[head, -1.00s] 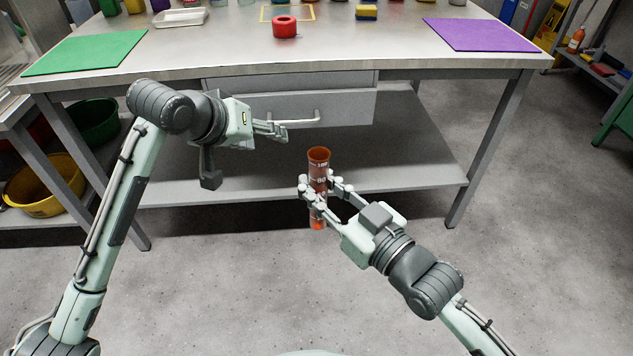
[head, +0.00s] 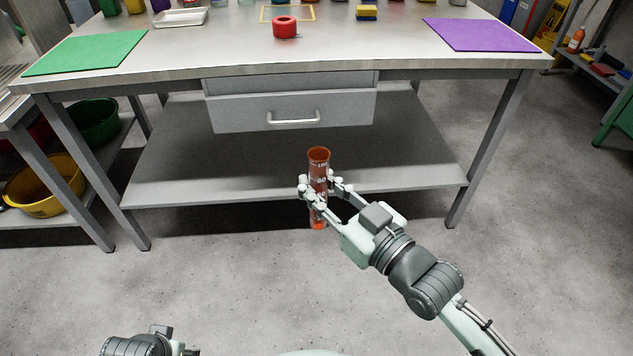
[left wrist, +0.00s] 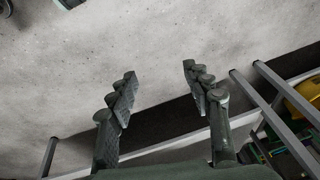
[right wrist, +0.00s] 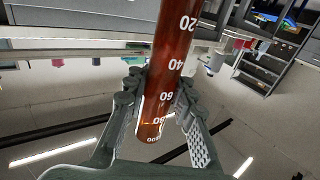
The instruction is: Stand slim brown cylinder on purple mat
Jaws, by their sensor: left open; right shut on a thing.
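The slim brown cylinder (head: 319,172) is a translucent orange-brown tube with white graduation marks. My right gripper (head: 318,194) is shut around its lower half and holds it upright in the air, in front of the table. In the right wrist view the cylinder (right wrist: 171,75) stands between the two fingers. The purple mat (head: 480,34) lies flat and bare at the right end of the table top. My left gripper (left wrist: 160,85) is open and empty over the floor; in the head view only part of my left arm shows at the bottom left.
The steel table (head: 380,50) has a drawer (head: 292,108) and a lower shelf. A red ring-shaped thing (head: 285,28) sits near the middle of its top, with a green mat (head: 88,51) at the left. A yellow-and-blue block (head: 366,12) stands left of the purple mat.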

